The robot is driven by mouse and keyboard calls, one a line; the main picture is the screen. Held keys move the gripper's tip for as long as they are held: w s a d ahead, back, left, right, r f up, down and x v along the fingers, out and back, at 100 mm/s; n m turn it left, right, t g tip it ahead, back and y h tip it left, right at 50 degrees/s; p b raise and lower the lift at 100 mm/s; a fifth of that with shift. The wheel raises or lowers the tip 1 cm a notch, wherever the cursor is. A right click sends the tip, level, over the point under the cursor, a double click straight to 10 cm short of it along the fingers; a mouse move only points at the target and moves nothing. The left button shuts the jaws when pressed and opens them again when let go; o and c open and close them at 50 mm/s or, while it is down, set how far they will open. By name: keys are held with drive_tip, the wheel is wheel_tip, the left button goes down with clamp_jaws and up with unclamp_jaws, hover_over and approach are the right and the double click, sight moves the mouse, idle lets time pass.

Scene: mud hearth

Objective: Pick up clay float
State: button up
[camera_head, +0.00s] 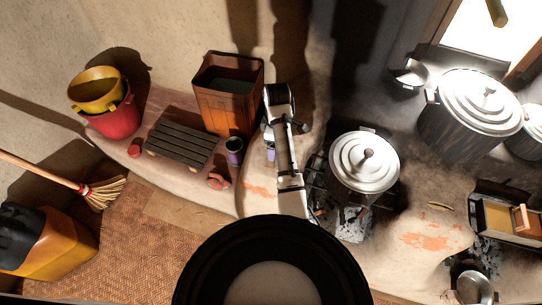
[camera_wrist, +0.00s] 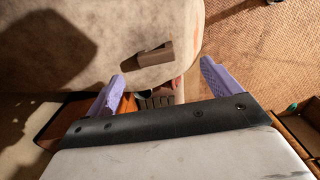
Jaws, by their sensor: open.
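A small brown block-like piece with a flat top and a darker side, which looks like the clay float (camera_wrist: 148,57), lies on a pale mud ledge (camera_wrist: 75,50) in the wrist view. My gripper (camera_wrist: 168,64) is open and empty, its two purple fingers set wide apart. The float shows ahead of the fingers, in the gap between their tips and toward the left one, apart from both. In the head view my gripper (camera_head: 270,140) hangs over the ledge beside the brown bin, partly hidden by my arm. I cannot make out the float there.
A tall brown bin (camera_head: 228,95), a dark slatted bench (camera_head: 183,145), a dark cup (camera_head: 234,151) and a red object (camera_head: 218,181) stand close by. A lidded pot (camera_head: 364,162) sits on the hearth to the right. A woven mat (camera_wrist: 250,50) lies below the ledge edge.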

wheel_tip(320, 180, down, 6)
drive_tip(key=shift+p, duration=0.45)
drive_tip(key=shift+w+a+f+p, duration=0.1)
drive_tip(key=shift+w+f+p, duration=0.1)
drive_tip(key=shift+f, duration=0.75)
drive_tip(key=shift+w+a+f+p, duration=0.15)
drive_tip(key=shift+f+p, duration=0.05)
drive_tip(key=shift+f, duration=0.8)
drive_tip(key=shift+w+a+f+p, duration=0.1)
drive_tip(key=shift+w+f+p, duration=0.1)
drive_tip(key=shift+f, duration=0.75)
drive_tip(key=c, duration=1.1)
drive_tip(key=shift+r, duration=0.15)
drive_tip(key=shift+r+p, duration=2.2)
drive_tip(key=shift+r, duration=7.75)
